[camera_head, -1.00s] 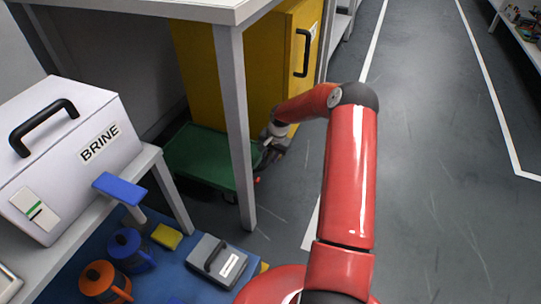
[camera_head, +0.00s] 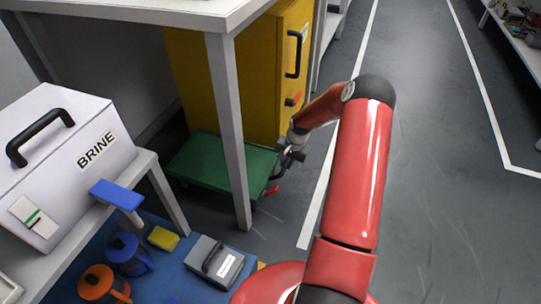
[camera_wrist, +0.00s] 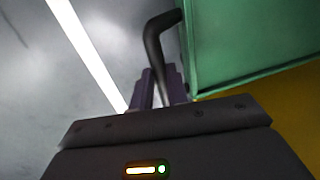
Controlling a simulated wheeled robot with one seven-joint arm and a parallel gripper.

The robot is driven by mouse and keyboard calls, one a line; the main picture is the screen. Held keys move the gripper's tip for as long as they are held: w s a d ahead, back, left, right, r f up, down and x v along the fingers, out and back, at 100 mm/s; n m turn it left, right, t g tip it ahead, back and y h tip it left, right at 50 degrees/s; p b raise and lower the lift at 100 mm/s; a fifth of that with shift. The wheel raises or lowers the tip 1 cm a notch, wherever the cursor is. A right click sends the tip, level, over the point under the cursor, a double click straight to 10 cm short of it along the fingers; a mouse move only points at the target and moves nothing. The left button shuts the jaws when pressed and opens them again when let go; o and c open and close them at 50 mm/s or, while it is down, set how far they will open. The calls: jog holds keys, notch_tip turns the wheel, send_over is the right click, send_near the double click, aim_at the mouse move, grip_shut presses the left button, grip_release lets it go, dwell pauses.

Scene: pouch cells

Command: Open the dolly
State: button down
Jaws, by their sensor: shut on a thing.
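The dolly (camera_head: 205,172) is a low green platform on the floor, in front of the yellow cabinet and partly behind a white table leg. A small red part (camera_head: 270,190) shows at its near right corner. My gripper (camera_head: 287,162) is at the dolly's right end. In the wrist view my gripper (camera_wrist: 158,90) is shut on a dark bent handle (camera_wrist: 157,45), which reaches toward the dolly's green edge (camera_wrist: 225,78). The handle's far joint is partly out of view.
The yellow cabinet (camera_head: 245,85) has a black handle and a red lever (camera_head: 293,99). The white table leg (camera_head: 232,140) stands close to the dolly. A BRINE box (camera_head: 75,160) sits on a bench at left. Open grey floor (camera_head: 440,210) lies to the right.

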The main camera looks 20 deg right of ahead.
jog(key=s+d+p, duration=0.2)
jog(key=s+d, duration=1.2)
jog(key=shift+s+d+p, duration=0.15)
jog(key=shift+s+p, duration=0.05)
jog(key=shift+p, duration=0.1)
jog(key=c, duration=1.4)
grip_release()
jog(key=shift+o, duration=0.2)
notch_tip(320, 180, up, 8)
jog(key=s+d+p, duration=0.1)
jog(key=shift+f, duration=0.2)
